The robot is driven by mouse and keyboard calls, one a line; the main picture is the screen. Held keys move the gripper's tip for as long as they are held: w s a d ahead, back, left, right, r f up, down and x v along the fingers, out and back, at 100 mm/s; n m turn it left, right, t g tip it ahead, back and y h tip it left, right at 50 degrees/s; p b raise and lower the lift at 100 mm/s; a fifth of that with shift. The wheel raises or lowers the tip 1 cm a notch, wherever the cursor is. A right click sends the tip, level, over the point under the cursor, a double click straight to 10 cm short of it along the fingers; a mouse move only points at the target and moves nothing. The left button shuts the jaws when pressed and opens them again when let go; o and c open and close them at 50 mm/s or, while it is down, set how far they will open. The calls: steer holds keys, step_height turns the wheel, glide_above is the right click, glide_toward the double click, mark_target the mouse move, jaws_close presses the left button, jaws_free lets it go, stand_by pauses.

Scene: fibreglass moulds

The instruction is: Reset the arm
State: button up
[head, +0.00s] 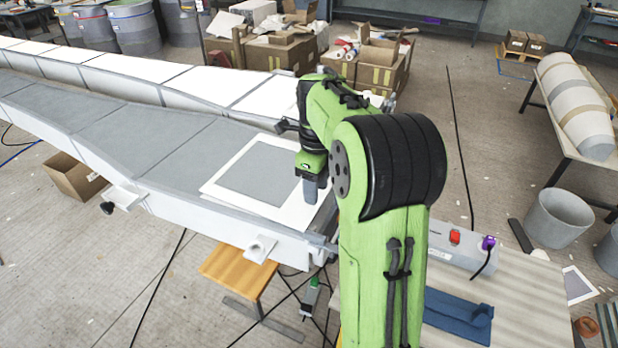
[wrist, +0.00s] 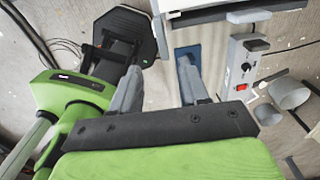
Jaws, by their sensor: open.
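My green arm rises at the lower middle of the head view and bends left over the end of a long grey mould (head: 160,150). My gripper (head: 311,190) points down in the head view, over the right part of a white framed panel (head: 222,190) lying at the mould's end. In the wrist view the two grey fingers of my gripper (wrist: 160,82) stand apart with nothing between them. How high the fingertips are above the panel is hard to tell.
A power box with a red switch (head: 454,237) and a blue cloth (head: 457,313) lie on a bench right of my arm. A wooden stool (head: 237,270) stands below the mould's end. Cardboard boxes (head: 383,62) are behind. A grey bucket (head: 557,217) stands at right.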

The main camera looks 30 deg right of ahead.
steer(key=s+a+r+n+t+h, duration=0.1)
steer(key=s+a+r+n, duration=0.2)
steer(key=s+a+n, duration=0.35)
steer(key=s+a+r+n+t, duration=0.2)
steer(key=s+a+r+n, duration=0.15)
steer(key=n, duration=0.55)
steer(key=s+a+f+n+t, duration=0.1)
steer(key=s+a+n, duration=0.2)
steer(key=n, duration=0.4)
steer(key=s+a+f+n+t+y, duration=0.1)
steer(key=s+a+f+n, duration=0.1)
steer(key=s+n, duration=0.4)
steer(key=shift+s+a+n+t, duration=0.3)
steer(key=shift+a+n, duration=0.15)
steer(key=shift+n, duration=0.3)
